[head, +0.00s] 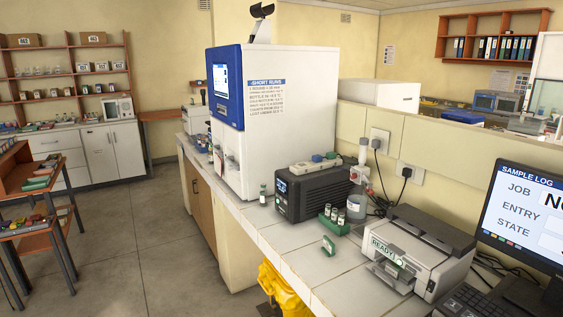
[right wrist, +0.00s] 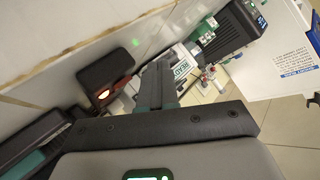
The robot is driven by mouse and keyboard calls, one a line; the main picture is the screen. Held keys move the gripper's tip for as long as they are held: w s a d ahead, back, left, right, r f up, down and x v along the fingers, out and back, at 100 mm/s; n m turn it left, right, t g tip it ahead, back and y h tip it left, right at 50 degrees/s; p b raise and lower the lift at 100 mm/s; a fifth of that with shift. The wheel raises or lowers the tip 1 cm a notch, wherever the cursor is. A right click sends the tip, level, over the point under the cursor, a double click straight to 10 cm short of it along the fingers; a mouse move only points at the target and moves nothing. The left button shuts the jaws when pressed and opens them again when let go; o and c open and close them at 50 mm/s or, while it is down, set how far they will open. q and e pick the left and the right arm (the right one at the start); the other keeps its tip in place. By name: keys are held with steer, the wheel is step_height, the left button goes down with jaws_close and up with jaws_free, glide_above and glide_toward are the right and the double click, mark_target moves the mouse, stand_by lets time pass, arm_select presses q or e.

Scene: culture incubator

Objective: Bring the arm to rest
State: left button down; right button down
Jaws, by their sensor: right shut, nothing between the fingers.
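My right gripper (right wrist: 160,72) shows in the right wrist view, its dark fingers together with nothing between them. It is clear of the bench, and the scene appears tilted in that view. Neither gripper nor arm shows in the head view. My left gripper is in no frame.
A white tiled bench (head: 285,250) carries a tall white-and-blue cabinet (head: 290,130), a black box unit (head: 318,190), a green vial rack (head: 332,226) and a printer labelled READY (head: 415,250). A monitor (head: 525,205) stands at right. The grey floor (head: 150,235) at left is open.

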steer(key=s+a+f+n+g+y+b, duration=0.2)
steer(key=s+a+f+g, duration=0.15)
steer(key=s+f, duration=0.35)
steer(key=s+a+f+n+g+y+b, duration=0.15)
steer(key=s+a+f, duration=0.25)
steer(key=f, duration=0.6)
steer(key=s+a+f+n+g+y+b, duration=0.1)
steer(key=s+a+f+g+b, duration=0.1)
steer(key=s, duration=0.7)
steer(key=s+a+f+n+g+y+b, duration=0.1)
steer(key=s+a+f+g, duration=0.2)
steer(key=s+f+g, duration=0.2)
steer(key=s+f, duration=0.2)
steer(key=s, duration=0.2)
steer(key=shift+a+g+b, duration=0.15)
steer(key=shift+g+b, duration=0.15)
steer(key=shift+b, duration=0.1)
steer(key=shift+n, duration=0.25)
